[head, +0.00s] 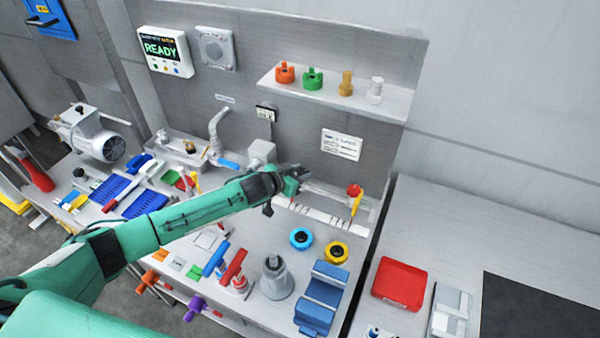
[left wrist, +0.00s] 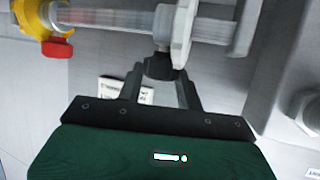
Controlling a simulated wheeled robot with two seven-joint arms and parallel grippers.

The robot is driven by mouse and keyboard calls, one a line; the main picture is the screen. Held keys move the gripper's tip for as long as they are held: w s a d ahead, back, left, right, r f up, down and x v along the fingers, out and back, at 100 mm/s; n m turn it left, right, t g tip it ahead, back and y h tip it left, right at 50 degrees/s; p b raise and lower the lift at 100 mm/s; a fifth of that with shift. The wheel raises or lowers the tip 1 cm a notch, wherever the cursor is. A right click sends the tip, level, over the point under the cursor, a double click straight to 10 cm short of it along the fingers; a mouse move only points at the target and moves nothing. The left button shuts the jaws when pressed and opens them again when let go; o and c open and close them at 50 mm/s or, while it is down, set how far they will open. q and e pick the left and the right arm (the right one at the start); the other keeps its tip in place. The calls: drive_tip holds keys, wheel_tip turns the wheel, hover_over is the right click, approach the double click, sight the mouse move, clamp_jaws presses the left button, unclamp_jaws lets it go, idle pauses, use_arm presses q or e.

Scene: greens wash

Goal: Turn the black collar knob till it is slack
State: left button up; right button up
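In the left wrist view, the black collar knob (left wrist: 165,68) sits under a white collar on a clear horizontal tube (left wrist: 110,17). My left gripper (left wrist: 163,82) has one finger on each side of the knob, and both fingers appear to touch it. In the head view, my left gripper (head: 293,177) is at the left part of the tube, near the back wall of the bench. The knob is hidden there behind the gripper. My right gripper is not in view.
A yellow end fitting with a red part (head: 355,192) is at the tube's right end. Blue (head: 301,239) and yellow (head: 336,252) rings lie in front of it. A shelf (head: 330,93) with several fittings hangs above. A panel (head: 162,50) reads READY.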

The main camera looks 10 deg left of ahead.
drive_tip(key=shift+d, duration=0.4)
use_arm(q)
drive_tip(key=shift+w+a+r+m+g+h, duration=0.15)
drive_tip(key=shift+m+g+h, duration=0.15)
drive_tip(key=shift+m+h, duration=0.2)
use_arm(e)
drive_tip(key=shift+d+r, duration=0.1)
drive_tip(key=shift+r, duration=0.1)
use_arm(q)
drive_tip(key=shift+w+m+g+h, duration=0.1)
drive_tip(key=shift+m+g+h, duration=0.4)
drive_tip(key=shift+m+h, duration=0.35)
drive_tip(key=shift+a+m+g+h, duration=0.1)
drive_tip(key=shift+m+g+h, duration=0.65)
drive_tip(key=shift+m+g, duration=0.35)
drive_tip(key=shift+b, duration=0.3)
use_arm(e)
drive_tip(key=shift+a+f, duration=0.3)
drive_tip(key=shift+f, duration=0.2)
use_arm(q)
drive_tip(key=shift+m+g+h, duration=0.4)
drive_tip(key=shift+m+g, duration=0.1)
drive_tip(key=shift+m, duration=0.05)
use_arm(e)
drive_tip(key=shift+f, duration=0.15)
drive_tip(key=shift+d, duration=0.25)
